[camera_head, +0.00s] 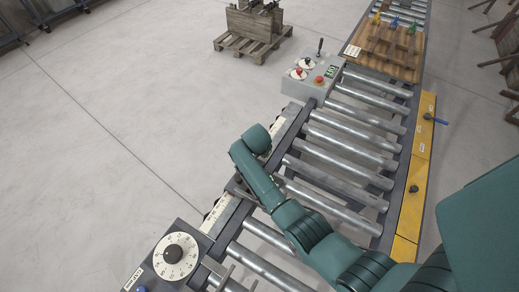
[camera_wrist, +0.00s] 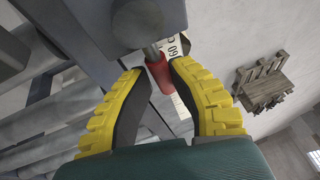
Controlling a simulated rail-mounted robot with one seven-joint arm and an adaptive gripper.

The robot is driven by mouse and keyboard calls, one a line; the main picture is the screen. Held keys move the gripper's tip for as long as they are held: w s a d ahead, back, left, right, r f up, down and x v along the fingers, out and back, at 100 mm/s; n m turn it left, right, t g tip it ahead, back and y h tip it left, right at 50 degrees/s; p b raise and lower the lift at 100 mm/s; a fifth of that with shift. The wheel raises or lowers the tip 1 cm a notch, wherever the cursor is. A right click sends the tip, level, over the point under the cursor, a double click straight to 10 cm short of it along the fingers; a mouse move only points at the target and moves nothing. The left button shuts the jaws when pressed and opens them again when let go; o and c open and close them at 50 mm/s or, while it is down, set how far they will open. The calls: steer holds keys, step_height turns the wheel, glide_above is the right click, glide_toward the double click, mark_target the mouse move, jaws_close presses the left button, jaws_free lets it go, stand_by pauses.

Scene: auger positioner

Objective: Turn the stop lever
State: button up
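The stop lever appears to be the metal rod (camera_wrist: 152,50) with a red grip (camera_wrist: 162,76) in the wrist view. My gripper (camera_wrist: 157,71) has its two yellow fingers apart, with dark inner pads. The red grip lies between the fingertips, closer to the right finger, with a gap on the left. I cannot tell whether the right finger touches it. In the head view, my green arm reaches over the rail on the left side of the roller conveyor, and neither my gripper nor the red grip can be made out there.
A grey control box (camera_head: 313,78) with knobs stands on the far rail, and a dial box (camera_head: 173,255) sits near the front left. A yellow panel (camera_head: 413,180) with a blue-handled lever (camera_head: 436,121) lines the right side. A wooden board (camera_head: 385,48) lies on the far rollers.

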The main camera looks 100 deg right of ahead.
steer(key=shift+o, duration=1.4)
steer(key=shift+a+f, duration=0.2)
steer(key=shift+o, duration=0.5)
steer(key=shift+d+r, duration=0.15)
steer(key=shift+r, duration=0.1)
steer(key=v, duration=1.1)
steer(key=shift+r, duration=0.4)
